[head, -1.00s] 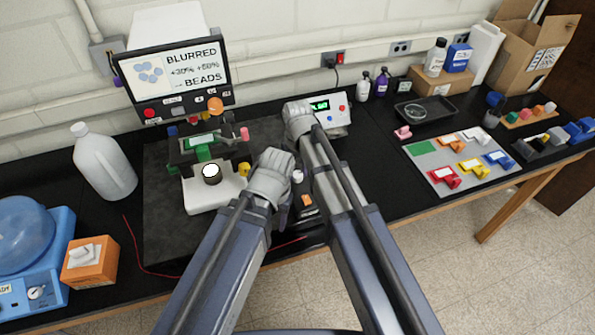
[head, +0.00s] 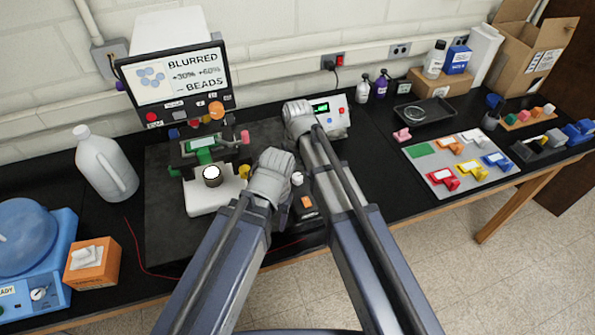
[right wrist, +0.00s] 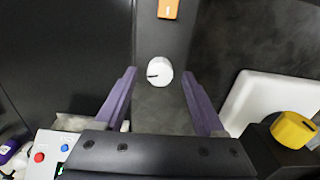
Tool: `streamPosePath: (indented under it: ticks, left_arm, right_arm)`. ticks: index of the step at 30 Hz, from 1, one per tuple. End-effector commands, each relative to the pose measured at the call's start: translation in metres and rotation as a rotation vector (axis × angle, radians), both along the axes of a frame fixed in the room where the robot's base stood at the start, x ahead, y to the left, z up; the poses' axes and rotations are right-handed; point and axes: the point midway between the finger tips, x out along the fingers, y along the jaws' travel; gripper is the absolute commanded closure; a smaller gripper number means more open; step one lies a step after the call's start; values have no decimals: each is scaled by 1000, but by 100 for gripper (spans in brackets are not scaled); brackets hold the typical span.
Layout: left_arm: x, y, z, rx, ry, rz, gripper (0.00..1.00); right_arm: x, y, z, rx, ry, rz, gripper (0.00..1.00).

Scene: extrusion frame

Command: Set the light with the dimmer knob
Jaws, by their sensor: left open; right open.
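The dimmer knob (head: 297,178) is white and sits on a dark box with an orange switch (head: 306,202). In the right wrist view the knob (right wrist: 159,71) shows a dark pointer mark toward the left. It lies in line between the spread purple fingers of my open right gripper (right wrist: 159,76), which appear apart from it. In the head view my right gripper (head: 298,118) is above and behind the knob, its fingers hidden. My left gripper (head: 271,178) is just left of the knob, fingers not clear. The microscope (head: 207,198) has a bright white round light (head: 212,174) on its base.
A monitor (head: 218,99) reading "BLURRED" and "BEADS" stands behind the microscope. A white meter (head: 333,124) with a green display is behind my right gripper. A jug (head: 105,165) stands left, a grey board of coloured parts (head: 428,165) right. A red wire runs along the front.

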Motion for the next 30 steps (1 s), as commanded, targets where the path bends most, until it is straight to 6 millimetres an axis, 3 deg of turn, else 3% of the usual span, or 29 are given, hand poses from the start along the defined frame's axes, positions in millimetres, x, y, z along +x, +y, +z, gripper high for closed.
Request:
streamPosePath:
  ticks: [13, 30]
  left_arm:
    - [0, 0, 61, -1, 1, 6, 45]
    - [0, 0, 66, -1, 1, 5, 45]
  right_arm:
    - [0, 0, 61, 0, 0, 0, 28]
    - [0, 0, 66, 0, 0, 0, 28]
